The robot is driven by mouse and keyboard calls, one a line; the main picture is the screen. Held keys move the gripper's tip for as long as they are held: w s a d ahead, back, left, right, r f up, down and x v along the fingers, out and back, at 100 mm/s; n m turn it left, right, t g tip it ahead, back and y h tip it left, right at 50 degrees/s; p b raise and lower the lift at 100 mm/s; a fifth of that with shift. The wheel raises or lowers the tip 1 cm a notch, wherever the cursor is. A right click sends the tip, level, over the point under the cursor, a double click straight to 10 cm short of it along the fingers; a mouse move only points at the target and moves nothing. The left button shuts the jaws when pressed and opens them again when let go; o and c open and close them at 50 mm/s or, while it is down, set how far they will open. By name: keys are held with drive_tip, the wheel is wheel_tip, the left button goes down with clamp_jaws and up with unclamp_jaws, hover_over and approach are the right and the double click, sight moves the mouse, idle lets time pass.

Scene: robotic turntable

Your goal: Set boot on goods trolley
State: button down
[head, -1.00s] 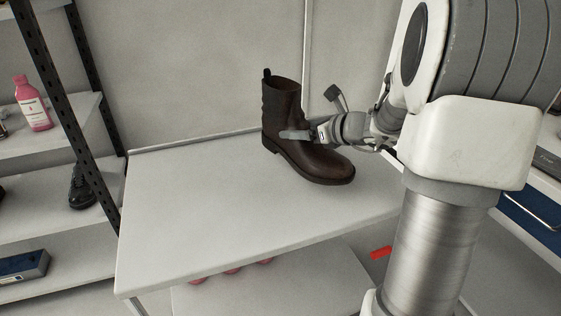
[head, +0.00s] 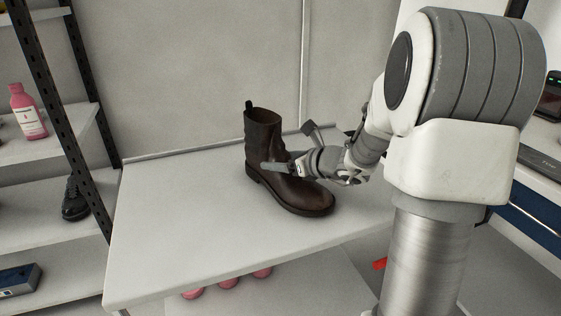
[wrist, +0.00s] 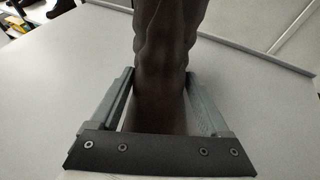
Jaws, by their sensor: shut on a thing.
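A dark brown ankle boot (head: 268,140) is upright at the white table surface (head: 170,235), toe toward the right front. My gripper (head: 280,167) reaches in from the right and is shut on the boot around its ankle. In the wrist view the boot (wrist: 168,60) stands between the two grey fingers of my gripper (wrist: 160,105). I cannot tell for sure whether the sole touches the surface. The finger on the boot's far side is hidden in the head view. I cannot make out a goods trolley for certain.
At left, a rack with black posts (head: 45,110) holds a pink bottle (head: 28,112), a black shoe (head: 75,198) and a blue box (head: 18,280). Red round items (head: 228,281) lie on a lower shelf. The table's left part is clear. A wall stands behind.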

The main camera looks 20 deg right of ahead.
unclamp_jaws()
drive_tip(key=shift+s+d+r, duration=0.1)
drive_tip(key=shift+s+r, duration=0.1)
drive_tip(key=p+v, duration=0.3)
drive_tip(key=v, duration=0.8)
drive_tip(key=shift+s+d, duration=0.1)
drive_tip(key=shift+s, duration=0.15)
